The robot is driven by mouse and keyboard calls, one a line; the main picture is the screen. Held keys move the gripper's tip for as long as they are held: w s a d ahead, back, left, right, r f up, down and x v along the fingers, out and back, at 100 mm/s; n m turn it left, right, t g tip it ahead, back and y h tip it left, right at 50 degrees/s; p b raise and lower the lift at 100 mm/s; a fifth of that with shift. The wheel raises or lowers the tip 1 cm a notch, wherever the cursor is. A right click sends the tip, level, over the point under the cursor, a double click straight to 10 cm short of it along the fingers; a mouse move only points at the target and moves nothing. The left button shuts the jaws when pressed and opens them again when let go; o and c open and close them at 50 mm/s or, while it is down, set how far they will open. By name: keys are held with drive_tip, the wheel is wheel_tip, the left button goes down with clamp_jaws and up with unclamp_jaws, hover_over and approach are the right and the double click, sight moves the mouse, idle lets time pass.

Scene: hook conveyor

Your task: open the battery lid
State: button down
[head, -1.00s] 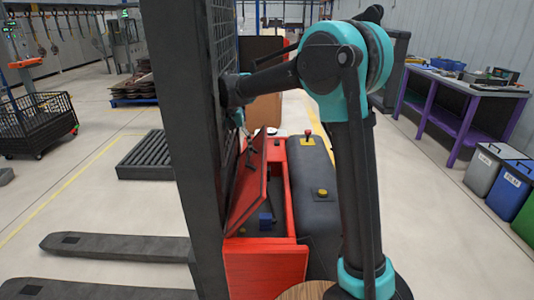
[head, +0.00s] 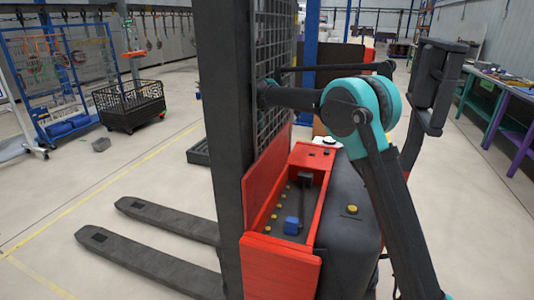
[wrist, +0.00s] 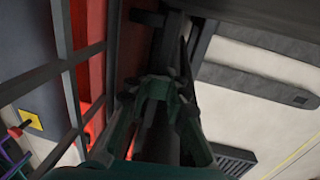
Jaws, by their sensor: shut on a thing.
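The red battery lid (head: 266,181) stands raised, nearly upright, along the mast side of the red truck body. The battery compartment (head: 312,213) is open, showing a blue block (head: 291,225), a dark upright part and several yellow caps. In the wrist view, my gripper (wrist: 168,85) is shut on a dark part in shadow, which looks like part of the lid; the exact contact is hard to make out.
The dark mast (head: 228,140) and its mesh guard (head: 275,85) stand close beside the lid. Two forks (head: 150,262) reach left over the floor. My arm crosses above the black truck cover (head: 350,235).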

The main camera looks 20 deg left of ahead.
drive_tip(key=shift+w, duration=0.1)
idle(0.3)
drive_tip(key=c, duration=1.6)
unclamp_jaws()
wheel_tip(320, 180, up, 12)
drive_tip(key=a, duration=0.1)
drive_tip(key=shift+a, duration=0.3)
drive_tip(key=shift+f, duration=0.1)
